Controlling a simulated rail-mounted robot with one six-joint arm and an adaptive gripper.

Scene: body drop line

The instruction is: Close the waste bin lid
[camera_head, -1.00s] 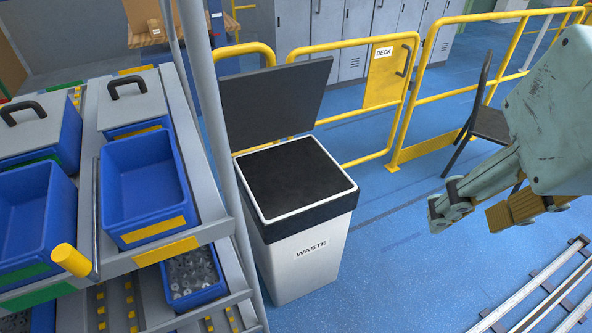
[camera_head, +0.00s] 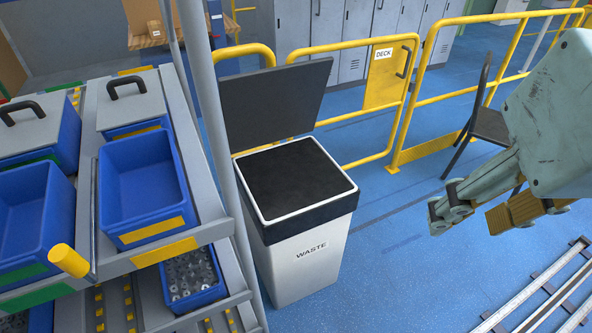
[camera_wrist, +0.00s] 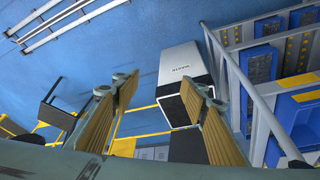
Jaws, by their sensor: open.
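The white waste bin (camera_head: 302,262) stands on the blue floor with a black band round its top and "WASTE" on its front. Its dark lid (camera_head: 277,101) stands open, tilted up at the back edge, and the black opening (camera_head: 293,180) is uncovered. My gripper (camera_head: 462,214) is open and empty, in the air to the right of the bin and apart from it. In the wrist view, the bin (camera_wrist: 182,66) appears upside down beyond the open fingers of my gripper (camera_wrist: 160,92); the lid (camera_wrist: 187,146) is partly hidden by the right finger.
A rack with blue tubs (camera_head: 142,187) and a grey upright post (camera_head: 213,110) stands close left of the bin. A yellow railing (camera_head: 352,44) runs behind it. A black chair (camera_head: 487,122) stands behind my arm. Rails (camera_head: 540,295) lie at lower right. Floor between bin and gripper is clear.

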